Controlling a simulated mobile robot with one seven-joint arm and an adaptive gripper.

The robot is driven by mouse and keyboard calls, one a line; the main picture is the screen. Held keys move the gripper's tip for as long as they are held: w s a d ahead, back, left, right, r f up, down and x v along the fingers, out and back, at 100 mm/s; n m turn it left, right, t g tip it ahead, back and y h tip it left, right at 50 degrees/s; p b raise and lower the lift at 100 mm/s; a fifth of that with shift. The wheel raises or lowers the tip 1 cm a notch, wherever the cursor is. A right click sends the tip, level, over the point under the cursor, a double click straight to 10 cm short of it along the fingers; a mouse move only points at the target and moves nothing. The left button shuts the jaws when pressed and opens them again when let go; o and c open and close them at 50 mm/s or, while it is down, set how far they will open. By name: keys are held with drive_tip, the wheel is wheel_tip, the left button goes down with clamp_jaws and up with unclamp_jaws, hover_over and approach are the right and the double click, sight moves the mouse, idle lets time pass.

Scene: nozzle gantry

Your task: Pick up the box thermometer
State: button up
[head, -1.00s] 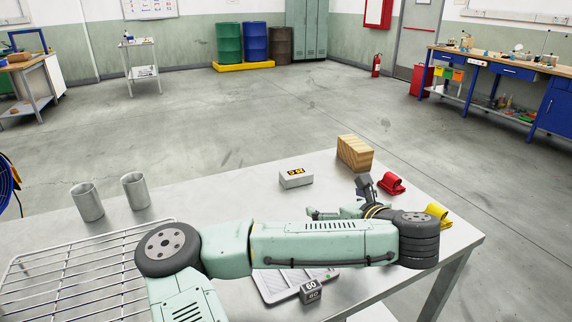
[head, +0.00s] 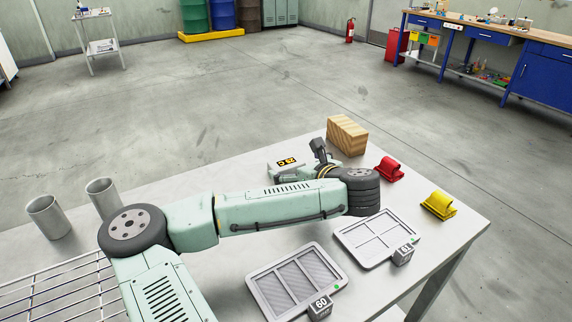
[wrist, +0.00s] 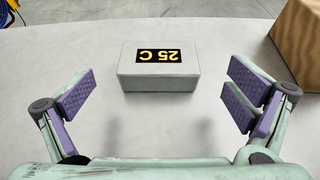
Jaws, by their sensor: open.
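The box thermometer is a small light grey box with a black display reading 25 C in yellow. In the head view the box thermometer (head: 284,168) sits on the metal table, partly hidden behind my arm and gripper. In the wrist view the box thermometer (wrist: 159,69) lies straight ahead, centred between the fingers and beyond their tips. My gripper (wrist: 162,98) is open and empty, with purple finger pads spread wide on either side. In the head view my gripper (head: 296,163) is close to the box, at its near side.
A wooden block (head: 347,135) stands right of the thermometer; it also shows in the wrist view (wrist: 300,40). Red (head: 389,168) and yellow (head: 438,205) clips, two framed trays (head: 297,284) (head: 378,238) and number cubes (head: 320,306) lie nearer. Metal cups (head: 48,217) and a wire rack (head: 60,290) are left.

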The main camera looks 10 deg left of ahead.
sight(287, 163)
drive_tip(key=p+x, duration=0.2)
drive_tip(key=x, duration=0.2)
drive_tip(key=shift+a, duration=0.2)
drive_tip(key=shift+w+a+f, duration=0.35)
drive_tip(key=shift+w, duration=0.1)
drive_tip(key=shift+c, duration=0.5)
drive_tip(key=c, duration=1.3)
drive_tip(key=shift+r, duration=0.1)
drive_tip(key=shift+c, duration=0.4)
